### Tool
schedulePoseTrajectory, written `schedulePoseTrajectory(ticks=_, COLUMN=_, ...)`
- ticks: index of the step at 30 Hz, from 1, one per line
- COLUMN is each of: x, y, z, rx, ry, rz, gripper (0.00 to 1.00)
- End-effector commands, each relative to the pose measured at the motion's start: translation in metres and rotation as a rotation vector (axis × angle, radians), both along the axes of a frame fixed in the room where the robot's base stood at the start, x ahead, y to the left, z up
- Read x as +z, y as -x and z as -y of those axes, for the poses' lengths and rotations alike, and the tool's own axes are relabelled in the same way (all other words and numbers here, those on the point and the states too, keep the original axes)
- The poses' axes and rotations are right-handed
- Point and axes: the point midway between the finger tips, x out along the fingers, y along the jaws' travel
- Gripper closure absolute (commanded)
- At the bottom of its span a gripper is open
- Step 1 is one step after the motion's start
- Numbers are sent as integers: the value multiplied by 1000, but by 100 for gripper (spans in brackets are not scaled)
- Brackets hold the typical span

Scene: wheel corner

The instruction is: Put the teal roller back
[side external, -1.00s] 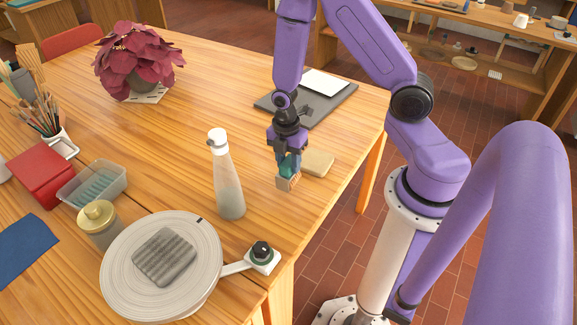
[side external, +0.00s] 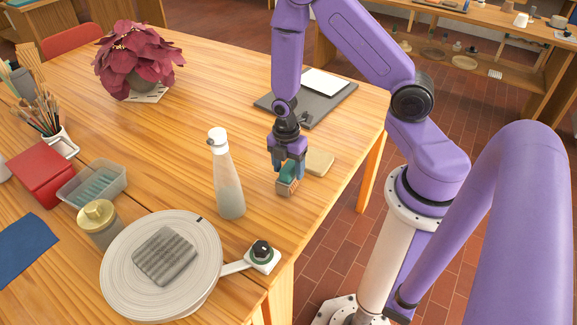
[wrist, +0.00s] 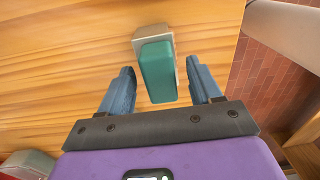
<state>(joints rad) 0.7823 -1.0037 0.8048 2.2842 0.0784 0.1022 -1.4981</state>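The teal roller (wrist: 157,72) shows as a teal block with rounded edges in the wrist view. One end sits against or in a small tan-grey holder (wrist: 139,42). In the side view the roller (side external: 289,172) stands in the small brownish holder (side external: 287,187) on the table near its right edge. My gripper (side external: 289,167) is just above the holder, pointing down, its blue fingers on either side of the roller. In the wrist view my gripper (wrist: 161,72) is open, with a gap between the roller and each finger. How deep the roller sits is hidden.
A tan sponge-like block (side external: 319,162) lies close behind the holder. A tall bottle (side external: 226,182) stands to its left. A wheel (side external: 118,250) with a grey slab and a knob unit (side external: 262,256) are in front. A dark board (side external: 310,103) lies behind.

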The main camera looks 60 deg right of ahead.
Motion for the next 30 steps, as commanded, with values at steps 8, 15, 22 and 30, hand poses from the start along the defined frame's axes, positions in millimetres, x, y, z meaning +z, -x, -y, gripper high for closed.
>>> schedulePoseTrajectory(ticks=8, x=6, y=-1, z=0, rx=2, ry=-1, rz=4, gripper=36)
schedulePoseTrajectory(ticks=15, x=37, y=-2, z=0, rx=0, ry=0, rz=5, gripper=36)
schedulePoseTrajectory(ticks=22, x=69, y=-3, z=0, rx=0, ry=0, rz=5, gripper=36)
schedulePoseTrajectory(ticks=30, x=107, y=-5, z=0, rx=0, ry=0, rz=6, gripper=36)
